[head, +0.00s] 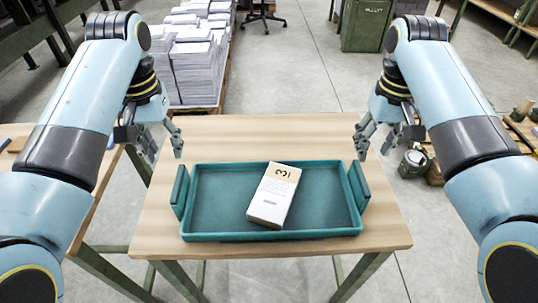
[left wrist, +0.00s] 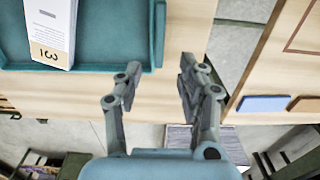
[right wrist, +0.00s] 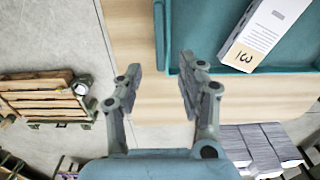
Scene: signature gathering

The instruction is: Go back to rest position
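My left gripper (head: 162,146) hangs above the table's far left edge. It is open and empty, and its spread fingers also show in the left wrist view (left wrist: 155,88). My right gripper (head: 375,143) hangs above the table's far right edge. It is open and empty, with a gap between its fingers in the right wrist view (right wrist: 158,90). Both grippers are apart from the teal tray (head: 220,235) between them. A white box with a tan end and a dark "3"-like mark (head: 273,194) lies tilted inside the tray.
The wooden table (head: 300,255) has bare top around the tray. A second wooden table (head: 98,185) stands close at the left. Paper stacks (head: 195,65) on a pallet, a green bin (head: 366,25) and a wooden pallet with items (right wrist: 45,95) stand beyond on the floor.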

